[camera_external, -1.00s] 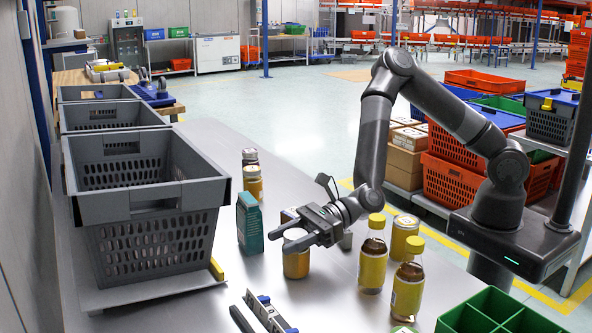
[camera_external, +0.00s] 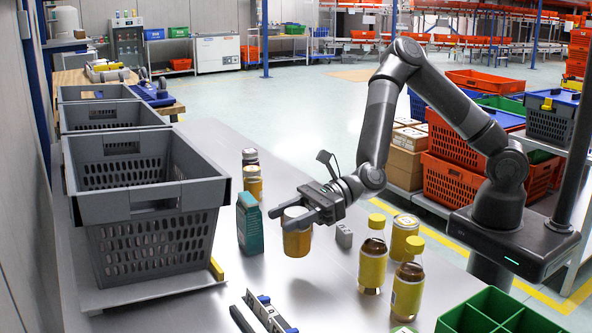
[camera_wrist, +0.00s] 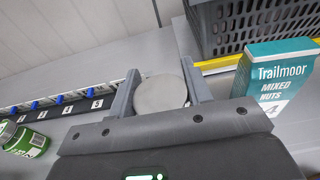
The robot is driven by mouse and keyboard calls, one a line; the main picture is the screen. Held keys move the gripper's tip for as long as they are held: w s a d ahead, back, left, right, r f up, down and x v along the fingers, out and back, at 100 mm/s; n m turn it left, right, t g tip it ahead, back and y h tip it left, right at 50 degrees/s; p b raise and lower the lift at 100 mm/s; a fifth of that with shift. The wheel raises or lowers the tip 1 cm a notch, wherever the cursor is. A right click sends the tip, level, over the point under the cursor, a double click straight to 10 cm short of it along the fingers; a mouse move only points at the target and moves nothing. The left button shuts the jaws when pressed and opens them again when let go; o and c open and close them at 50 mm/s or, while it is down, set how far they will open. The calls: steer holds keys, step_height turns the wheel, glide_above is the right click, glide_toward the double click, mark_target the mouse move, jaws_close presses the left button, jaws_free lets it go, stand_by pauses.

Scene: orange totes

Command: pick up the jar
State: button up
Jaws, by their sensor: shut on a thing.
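The jar (camera_external: 297,238) has a yellow-orange body and a pale lid. It is held upright between the fingers of my gripper (camera_external: 296,214), a little above the grey table. In the wrist view the round grey lid of the jar (camera_wrist: 161,94) sits between the two fingers of my gripper (camera_wrist: 160,95), which is shut on it. The lower side of the jar is hidden in the wrist view.
A teal Trailmoor box (camera_external: 250,224) stands left of the jar, with a grey crate (camera_external: 150,205) beyond it. Yellow bottles (camera_external: 373,262) and a can (camera_external: 404,232) stand at right. A small grey block (camera_external: 344,235) is behind the gripper. A green divided bin (camera_external: 490,312) is front right.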

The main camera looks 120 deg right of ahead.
steer(key=s+d+r, duration=0.6)
steer(key=d, duration=0.3)
steer(key=shift+s, duration=0.2)
steer(key=s+d+m+h, duration=0.15)
steer(key=s+d, duration=0.25)
steer(key=d, duration=0.4)
steer(key=s+d+m+g+h, duration=0.1)
steer(key=s+d+h, duration=0.15)
steer(key=d, duration=0.45)
steer(key=s+d+m+h, duration=0.1)
steer(key=s+d, duration=0.3)
steer(key=d, duration=0.4)
steer(key=s+d+m+g+h, duration=0.1)
steer(key=s+d+m+h, duration=0.25)
steer(key=s+d, duration=1.15)
steer(key=shift+n+g, duration=0.3)
steer(key=w+a+f, duration=0.1)
steer(key=w+f, duration=0.2)
steer(key=w+a+f, duration=0.1)
steer(key=w+f, duration=0.2)
steer(key=f, duration=0.1)
steer(key=w+a+f, duration=0.1)
steer(key=w+f, duration=0.2)
steer(key=w, duration=0.1)
steer(key=shift+a+f, duration=0.25)
steer(key=shift+f, duration=0.05)
